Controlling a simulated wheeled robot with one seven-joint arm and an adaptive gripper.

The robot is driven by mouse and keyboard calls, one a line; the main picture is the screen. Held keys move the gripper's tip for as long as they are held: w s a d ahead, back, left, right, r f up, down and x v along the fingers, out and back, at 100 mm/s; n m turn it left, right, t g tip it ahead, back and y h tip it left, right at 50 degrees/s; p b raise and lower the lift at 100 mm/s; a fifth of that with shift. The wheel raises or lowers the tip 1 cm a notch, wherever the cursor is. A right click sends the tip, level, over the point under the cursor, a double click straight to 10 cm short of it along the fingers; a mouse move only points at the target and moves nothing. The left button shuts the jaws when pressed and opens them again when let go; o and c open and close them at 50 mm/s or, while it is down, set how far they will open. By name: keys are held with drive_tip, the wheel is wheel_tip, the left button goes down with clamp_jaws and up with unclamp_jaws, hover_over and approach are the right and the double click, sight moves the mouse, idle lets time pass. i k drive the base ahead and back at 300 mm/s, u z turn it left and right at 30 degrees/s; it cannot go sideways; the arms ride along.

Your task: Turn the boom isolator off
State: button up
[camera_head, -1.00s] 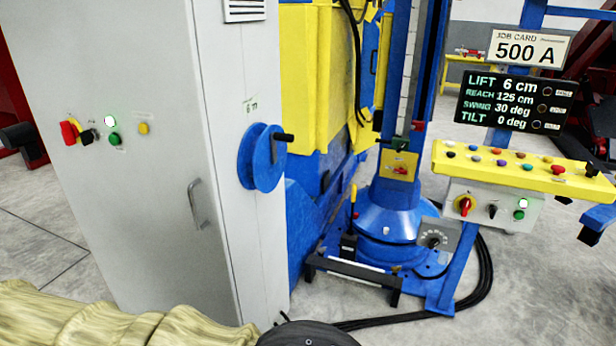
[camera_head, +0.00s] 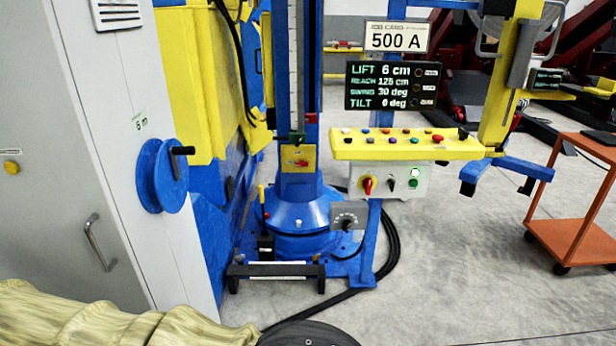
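A grey control box (camera_head: 408,183) hangs under a yellow button panel (camera_head: 410,147) at right of centre. On the box are a red rotary switch (camera_head: 367,185) on a yellow backing, a black knob (camera_head: 391,183) and a green button (camera_head: 413,183) below a white lit lamp. A yellow plate with a red handle (camera_head: 299,162) sits on the blue boom column (camera_head: 299,190); the handle looks roughly horizontal. No readable label tells which of these two red switches is the boom isolator. My gripper is not in view.
A grey cabinet (camera_head: 75,170) with a blue handwheel (camera_head: 163,176) stands at left. A display (camera_head: 391,86) reads lift 6 cm, swing 30 deg. Black cables (camera_head: 388,250) lie beside the column base. An orange cart (camera_head: 575,225) stands at right; floor between is clear.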

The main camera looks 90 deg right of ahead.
sight(367, 184)
drive_tip(key=z, duration=2.4)
drive_tip(key=i, duration=0.4)
